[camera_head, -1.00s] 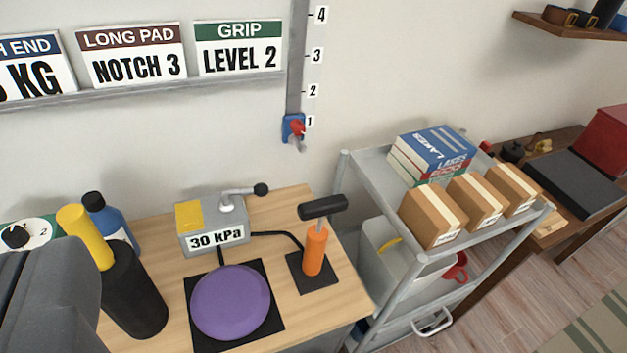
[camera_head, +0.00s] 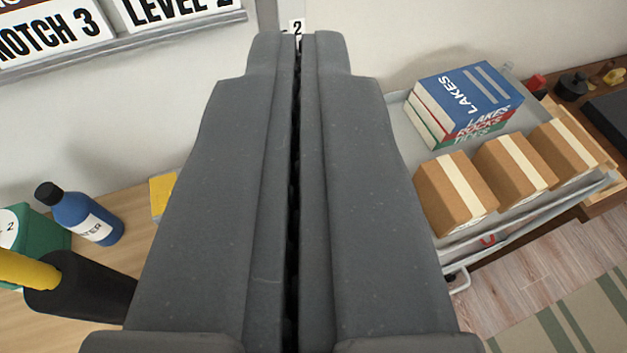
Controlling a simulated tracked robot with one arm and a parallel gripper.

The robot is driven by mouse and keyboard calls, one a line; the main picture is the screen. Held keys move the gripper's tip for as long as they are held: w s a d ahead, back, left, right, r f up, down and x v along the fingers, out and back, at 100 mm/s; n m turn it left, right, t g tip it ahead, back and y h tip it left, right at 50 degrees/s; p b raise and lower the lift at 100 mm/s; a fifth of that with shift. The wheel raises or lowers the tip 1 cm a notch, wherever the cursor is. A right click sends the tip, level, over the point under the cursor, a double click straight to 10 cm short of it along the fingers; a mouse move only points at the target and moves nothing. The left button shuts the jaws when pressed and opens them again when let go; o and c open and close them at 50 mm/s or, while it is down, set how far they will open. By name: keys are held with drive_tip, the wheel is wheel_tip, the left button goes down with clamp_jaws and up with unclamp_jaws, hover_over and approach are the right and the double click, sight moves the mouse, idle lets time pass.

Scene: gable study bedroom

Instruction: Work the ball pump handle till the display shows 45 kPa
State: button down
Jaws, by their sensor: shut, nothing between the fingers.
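My gripper (camera_head: 298,38) is shut and empty, and its two grey fingers fill the middle of the view. The ball pump with its orange body and black handle is hidden behind the fingers now, and so are the purple ball and the 30 kPa display seen earlier. Only a yellow patch (camera_head: 162,195) of the grey display box shows at the left edge of the fingers. I cannot tell how far the fingers are from the pump handle, or whether they touch it.
At right, a grey trolley (camera_head: 402,125) holds books (camera_head: 468,98) and brown boxes (camera_head: 455,195).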

drive_tip(key=w+d+f+m+g+p, duration=0.1)
drive_tip(key=w+f+m+g+p, duration=0.3)
drive_tip(key=w+p, duration=0.55)
drive_tip(key=w+f+m+g+p, duration=0.35)
drive_tip(key=w+p, duration=0.25)
drive_tip(key=p, duration=0.6)
wheel_tip(320, 180, down, 12)
drive_tip(key=s+m+g+y+p, duration=0.1)
drive_tip(key=m+g+p, duration=0.7)
drive_tip(key=p, duration=1.3)
drive_tip(key=shift+s+f, duration=0.15)
drive_tip(key=shift+s, duration=0.35)
drive_tip(key=shift+a+f+m, duration=0.1)
drive_tip(key=shift+m, duration=0.15)
drive_tip(key=shift+s+a+f, duration=0.1)
drive_tip(key=shift+a+f, duration=0.1)
drive_tip(key=shift+f, duration=1.4)
drive_tip(key=shift+s+a+f, duration=0.1)
drive_tip(key=shift+a+f, duration=0.05)
drive_tip(key=shift+f, duration=1.4)
drive_tip(key=shift+w+f+b, duration=0.1)
drive_tip(key=shift+f+b, duration=0.1)
drive_tip(key=shift+b, duration=0.1)
